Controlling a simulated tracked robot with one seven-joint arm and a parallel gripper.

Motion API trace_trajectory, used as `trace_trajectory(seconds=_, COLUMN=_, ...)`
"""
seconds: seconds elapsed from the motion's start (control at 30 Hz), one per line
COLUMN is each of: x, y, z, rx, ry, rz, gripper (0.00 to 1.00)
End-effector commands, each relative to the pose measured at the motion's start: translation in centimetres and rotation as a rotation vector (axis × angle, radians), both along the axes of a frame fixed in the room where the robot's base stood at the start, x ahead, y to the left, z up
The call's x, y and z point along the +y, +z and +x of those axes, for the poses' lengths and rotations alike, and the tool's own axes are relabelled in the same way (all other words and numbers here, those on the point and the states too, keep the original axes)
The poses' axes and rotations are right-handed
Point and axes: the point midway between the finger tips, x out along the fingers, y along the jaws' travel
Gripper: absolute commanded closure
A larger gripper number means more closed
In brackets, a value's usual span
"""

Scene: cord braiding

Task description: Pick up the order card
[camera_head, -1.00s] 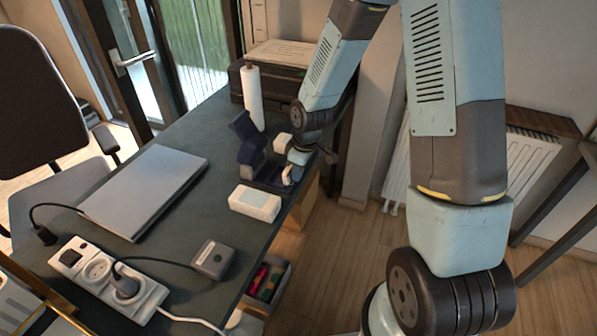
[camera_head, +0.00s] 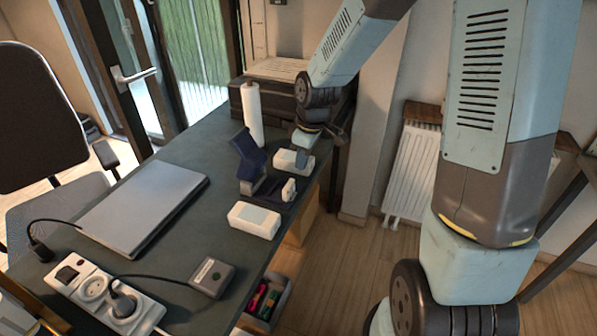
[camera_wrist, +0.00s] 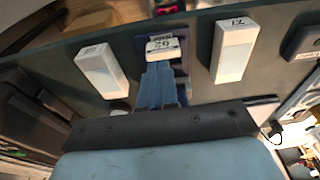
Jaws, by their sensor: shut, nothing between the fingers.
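No flat order card can be made out for certain. A small white piece with a dark marking (camera_wrist: 166,47) sits in a dark blue stand (camera_head: 250,152); the piece also shows in the head view (camera_head: 289,190). White boxes stand on either side, a farther one (camera_head: 293,162) and a nearer one (camera_head: 254,220). In the wrist view they are at left (camera_wrist: 103,70) and right (camera_wrist: 234,48). My gripper (camera_head: 303,152) is above the desk by the farther box.
The dark desk (camera_head: 190,240) also holds a white roll (camera_head: 252,115), a closed laptop (camera_head: 143,207), a power strip (camera_head: 105,295) and a small grey device (camera_head: 212,277). A black box-like machine (camera_head: 275,95) stands at the far end. An open drawer (camera_head: 272,300) is below the right edge.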

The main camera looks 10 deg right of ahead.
Motion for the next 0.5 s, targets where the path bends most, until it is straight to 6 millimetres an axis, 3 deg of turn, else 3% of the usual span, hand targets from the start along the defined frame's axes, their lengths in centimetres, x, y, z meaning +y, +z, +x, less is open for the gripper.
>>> trace_trajectory(seconds=0.2, x=-0.5, y=2.6, z=-0.2, rx=-0.002, ry=-0.002, rz=0.000, gripper=1.00)
trace_trajectory(seconds=0.5, x=-0.6, y=3.6, z=-0.3, rx=0.001, ry=-0.001, rz=-0.001, gripper=1.00)
